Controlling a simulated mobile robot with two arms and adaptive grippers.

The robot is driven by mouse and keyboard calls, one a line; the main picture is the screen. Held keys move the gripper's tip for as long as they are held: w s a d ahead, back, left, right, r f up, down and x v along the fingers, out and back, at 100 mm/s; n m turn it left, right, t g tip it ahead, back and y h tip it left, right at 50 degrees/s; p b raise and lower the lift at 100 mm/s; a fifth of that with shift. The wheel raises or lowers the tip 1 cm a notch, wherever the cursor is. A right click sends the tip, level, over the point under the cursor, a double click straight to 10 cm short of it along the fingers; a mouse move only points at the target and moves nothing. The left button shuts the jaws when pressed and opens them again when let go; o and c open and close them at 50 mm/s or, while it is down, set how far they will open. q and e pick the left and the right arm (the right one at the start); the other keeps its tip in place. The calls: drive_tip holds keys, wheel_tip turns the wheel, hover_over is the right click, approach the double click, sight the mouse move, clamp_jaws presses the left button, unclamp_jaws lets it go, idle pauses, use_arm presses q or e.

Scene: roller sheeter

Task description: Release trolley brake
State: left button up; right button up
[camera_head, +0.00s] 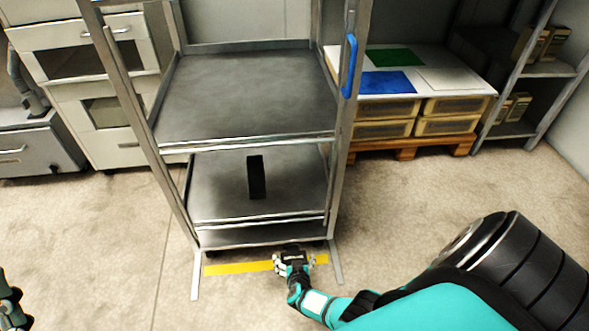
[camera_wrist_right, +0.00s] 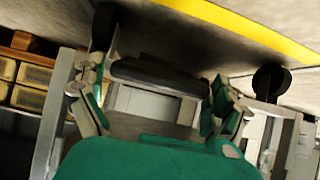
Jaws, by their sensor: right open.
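The metal trolley (camera_head: 240,142) stands in the middle of the head view, with a blue handle (camera_head: 349,66) on its right post. My right gripper (camera_head: 292,264) is low at the trolley's front edge, above the yellow floor tape. In the right wrist view the gripper (camera_wrist_right: 155,100) is open, with one finger on each side. A dark rounded bar (camera_wrist_right: 158,76), which looks like the brake pedal, shows between and beyond the fingertips. I cannot tell whether they touch it. My left arm shows only as a sliver (camera_head: 10,305) at the lower left edge.
Dark wheels (camera_wrist_right: 270,80) show under the trolley in the wrist view. Yellow tape (camera_head: 235,269) marks the floor in front. Drawers stand at the left; a pallet (camera_head: 420,146) with bins stands behind at the right. The floor between is clear.

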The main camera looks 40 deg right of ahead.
drive_tip(key=shift+s+a+r, duration=0.25)
drive_tip(key=shift+s+a, duration=0.25)
drive_tip(key=v, duration=0.6)
drive_tip(key=shift+d+r, duration=0.15)
